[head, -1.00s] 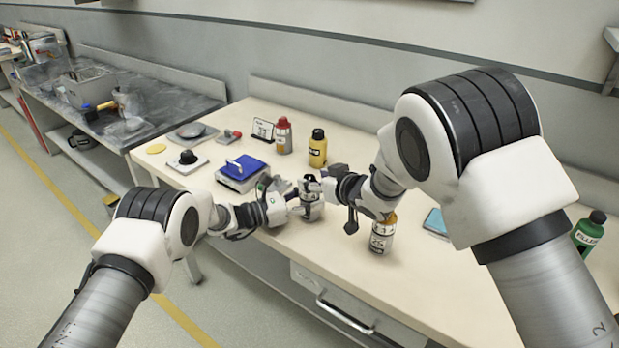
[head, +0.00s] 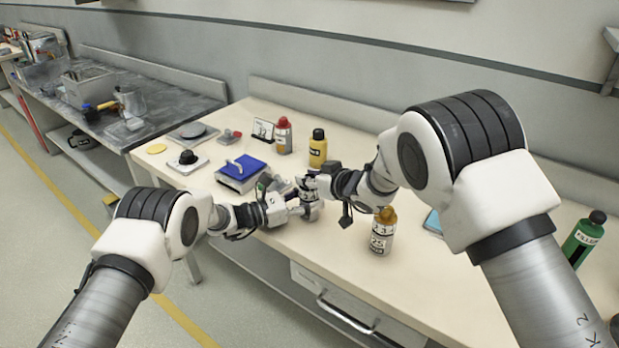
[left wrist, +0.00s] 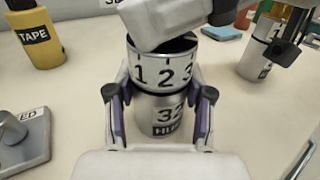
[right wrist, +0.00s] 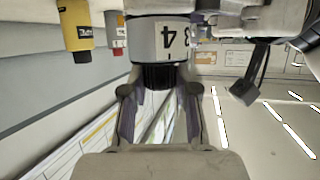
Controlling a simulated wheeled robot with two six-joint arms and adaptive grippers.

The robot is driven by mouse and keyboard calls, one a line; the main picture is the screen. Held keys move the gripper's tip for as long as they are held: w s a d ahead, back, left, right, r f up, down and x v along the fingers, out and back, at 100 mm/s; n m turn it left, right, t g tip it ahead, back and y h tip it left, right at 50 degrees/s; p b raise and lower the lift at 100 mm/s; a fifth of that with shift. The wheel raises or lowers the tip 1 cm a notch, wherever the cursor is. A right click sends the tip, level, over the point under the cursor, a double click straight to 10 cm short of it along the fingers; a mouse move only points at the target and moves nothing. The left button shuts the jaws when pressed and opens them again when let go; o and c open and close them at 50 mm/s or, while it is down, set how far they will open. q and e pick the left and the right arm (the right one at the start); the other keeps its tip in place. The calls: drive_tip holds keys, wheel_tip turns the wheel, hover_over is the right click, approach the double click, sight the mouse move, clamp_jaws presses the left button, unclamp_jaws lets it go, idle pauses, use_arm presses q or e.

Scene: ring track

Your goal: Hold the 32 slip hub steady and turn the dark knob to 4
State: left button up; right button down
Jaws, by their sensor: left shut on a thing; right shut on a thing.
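The 32 slip hub (left wrist: 160,122) is a silver cylinder with a 32 label, upright on the bench. Its white number ring (left wrist: 160,72) shows 1, 2 and 3 in the left wrist view; 4 and 3 show upside down in the right wrist view (right wrist: 172,38). My left gripper (left wrist: 159,98) is shut around the hub from the side. My right gripper (right wrist: 158,92) is shut on the dark knob (right wrist: 158,76) at the hub's top. In the left wrist view, the right gripper covers most of the knob. Any pointer mark is hidden.
Another hub, labelled 25, with an amber knob (head: 385,215) stands to the right, close to my right arm. A yellow tape bottle (head: 318,148), a red-capped bottle (head: 283,135) and a blue-topped device (head: 242,168) stand behind and left. The bench front is clear.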

sight(310, 176)
drive_tip(key=shift+n+g+y, duration=1.3)
drive_tip(key=shift+n+y, duration=0.1)
drive_tip(key=shift+n, duration=0.2)
drive_tip(key=c, duration=0.8)
unclamp_jaws()
drive_tip(key=shift+c, duration=0.2)
drive_tip(key=shift+r, duration=0.1)
wheel_tip(310, 176, up, 10)
drive_tip(key=shift+d+f, duration=0.1)
